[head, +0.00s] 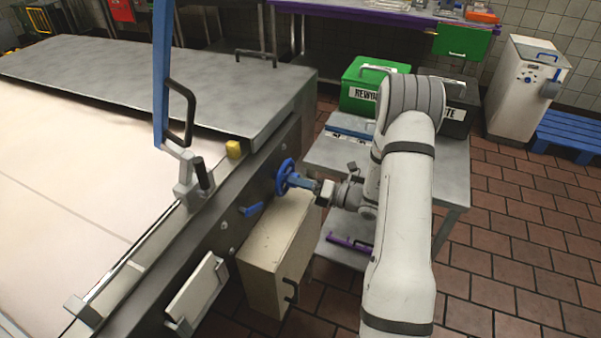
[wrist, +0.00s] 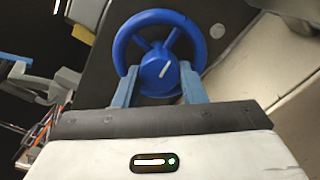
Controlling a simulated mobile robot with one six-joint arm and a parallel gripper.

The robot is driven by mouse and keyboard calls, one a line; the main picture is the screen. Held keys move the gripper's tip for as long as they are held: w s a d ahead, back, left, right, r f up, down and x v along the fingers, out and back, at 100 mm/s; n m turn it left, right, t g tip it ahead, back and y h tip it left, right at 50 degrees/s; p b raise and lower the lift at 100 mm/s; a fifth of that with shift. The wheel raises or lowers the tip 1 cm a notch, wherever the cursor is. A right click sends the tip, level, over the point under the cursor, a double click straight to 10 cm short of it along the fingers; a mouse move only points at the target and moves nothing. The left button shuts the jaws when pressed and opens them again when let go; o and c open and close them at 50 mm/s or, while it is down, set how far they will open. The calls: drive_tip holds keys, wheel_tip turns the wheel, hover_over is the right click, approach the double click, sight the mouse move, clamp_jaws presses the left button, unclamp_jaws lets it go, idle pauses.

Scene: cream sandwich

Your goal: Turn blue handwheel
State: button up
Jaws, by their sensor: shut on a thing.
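The blue handwheel (head: 286,178) is mounted on the dark side panel of the large machine, below the yellow block. In the wrist view the handwheel (wrist: 160,18) shows its rim, spokes and a round blue hub (wrist: 160,72) with a white line slanting up to the right. My gripper (head: 309,184) reaches the wheel from the right. In the wrist view its two blue-grey fingers (wrist: 158,92) stand on either side of the hub, shut on it. The lower part of the hub and rim is hidden behind the gripper body.
A cream box (head: 277,243) with a black handle sits just below the wheel. A small blue lever (head: 252,209) is left of it. A grey table (head: 456,165) with a green bin (head: 370,82) stands behind my arm.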

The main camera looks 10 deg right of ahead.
drive_tip(key=shift+m+p, duration=2)
drive_tip(key=shift+m, duration=0.3)
drive_tip(key=o, duration=1)
drive_tip(key=shift+d, duration=0.1)
drive_tip(key=v, duration=0.7)
drive_tip(key=shift+s+d+b, duration=0.25)
drive_tip(key=shift+s+b, duration=0.05)
